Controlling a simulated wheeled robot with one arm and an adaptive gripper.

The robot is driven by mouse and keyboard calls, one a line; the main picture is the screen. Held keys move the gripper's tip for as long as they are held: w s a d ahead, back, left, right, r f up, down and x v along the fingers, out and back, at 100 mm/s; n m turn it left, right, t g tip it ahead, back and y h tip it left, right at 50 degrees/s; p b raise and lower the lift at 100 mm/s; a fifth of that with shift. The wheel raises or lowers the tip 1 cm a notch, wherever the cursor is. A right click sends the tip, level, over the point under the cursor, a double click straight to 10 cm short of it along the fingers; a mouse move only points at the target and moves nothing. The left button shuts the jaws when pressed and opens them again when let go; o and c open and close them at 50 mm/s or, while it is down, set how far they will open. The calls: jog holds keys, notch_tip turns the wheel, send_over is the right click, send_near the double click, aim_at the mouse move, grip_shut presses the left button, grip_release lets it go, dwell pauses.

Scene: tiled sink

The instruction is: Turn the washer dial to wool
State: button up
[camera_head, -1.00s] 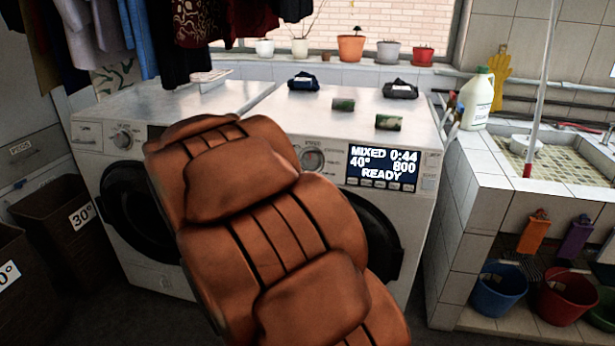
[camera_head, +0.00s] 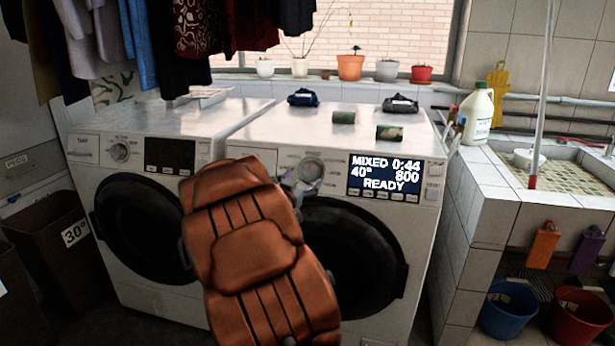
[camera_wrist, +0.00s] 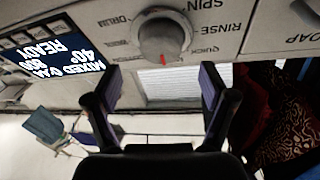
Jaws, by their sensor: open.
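The washer dial (camera_head: 311,168) is a round silver knob on the front panel of the right-hand washer (camera_head: 340,190). In the wrist view the dial (camera_wrist: 165,38) has a red mark on its lower edge, with printed labels such as "SPIN" and "RINSE" around it. The display (camera_head: 383,176) beside it reads "MIXED 0:44, 40°, 800, READY". My gripper (camera_wrist: 157,85) is open and empty, its two fingers on either side of the dial's line but apart from it. In the head view my gripper (camera_head: 298,186) is just below the dial, partly hidden by my arm.
A second washer (camera_head: 145,210) stands to the left. Small dark bundles and two camouflage-patterned cylinders (camera_head: 392,132) lie on the right washer's top. A tiled sink (camera_head: 560,175) with a white jug (camera_head: 477,113) stands at the right. Clothes (camera_head: 130,40) hang at upper left.

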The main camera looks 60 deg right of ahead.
aim_at(309, 172)
jog(key=shift+x, duration=2.4)
jog(key=c, duration=1.2)
